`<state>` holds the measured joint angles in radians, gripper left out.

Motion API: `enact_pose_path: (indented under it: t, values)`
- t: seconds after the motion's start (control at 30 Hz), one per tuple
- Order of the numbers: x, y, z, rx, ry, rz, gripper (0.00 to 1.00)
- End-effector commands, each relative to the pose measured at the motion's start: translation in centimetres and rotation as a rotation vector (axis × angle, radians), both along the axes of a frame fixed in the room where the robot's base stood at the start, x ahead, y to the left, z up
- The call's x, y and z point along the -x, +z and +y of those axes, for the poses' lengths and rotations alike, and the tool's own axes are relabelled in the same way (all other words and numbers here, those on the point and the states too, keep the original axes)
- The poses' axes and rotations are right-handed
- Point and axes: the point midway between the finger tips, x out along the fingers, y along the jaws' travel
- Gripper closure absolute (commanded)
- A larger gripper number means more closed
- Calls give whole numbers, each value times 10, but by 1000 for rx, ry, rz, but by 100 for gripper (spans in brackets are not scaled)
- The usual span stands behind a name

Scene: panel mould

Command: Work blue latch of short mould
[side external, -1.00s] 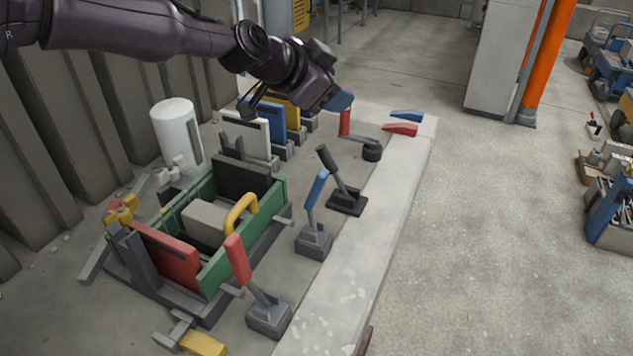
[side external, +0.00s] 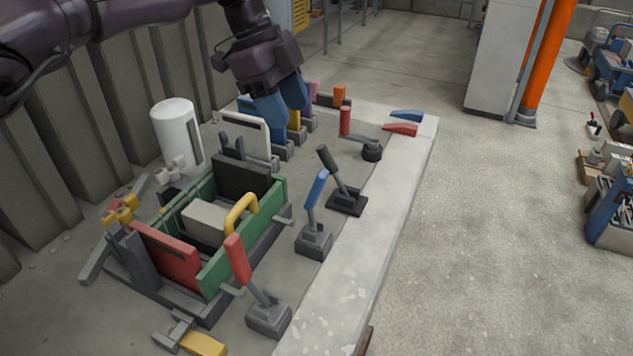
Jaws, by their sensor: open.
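A lever with a blue handle (side external: 317,188) stands on a grey base right of the mould, leaning slightly right. My gripper (side external: 284,108) has blue fingers pointing down. It is open and looks empty, beyond the mould and up-left of the blue lever in the picture, apart from it. It partly hides the blue and yellow panels behind.
A red-handled lever (side external: 238,260) and a black lever (side external: 329,162) flank the blue one. A red upright handle (side external: 345,121) stands farther back. A white panel (side external: 247,130) and a white cylinder (side external: 176,135) stand behind the mould.

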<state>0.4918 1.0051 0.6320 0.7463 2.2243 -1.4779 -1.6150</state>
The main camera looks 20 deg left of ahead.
Motion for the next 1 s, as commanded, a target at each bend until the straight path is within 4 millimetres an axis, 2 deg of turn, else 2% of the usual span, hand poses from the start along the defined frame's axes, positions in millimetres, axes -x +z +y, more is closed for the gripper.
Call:
enact_pose_path:
  t: [0.03, 0.27, 0.7, 0.8, 1.0]
  values:
    - [0, -8, 0, 0, 1, 3, 49]
    - [1, -28, -6, 0, -1, 3, 49]
    - [1, -108, -39, -2, 0, 2, 49]
    - [0, -121, -44, -2, 0, 2, 49]
    - [0, -132, -49, 0, 1, 0, 49]
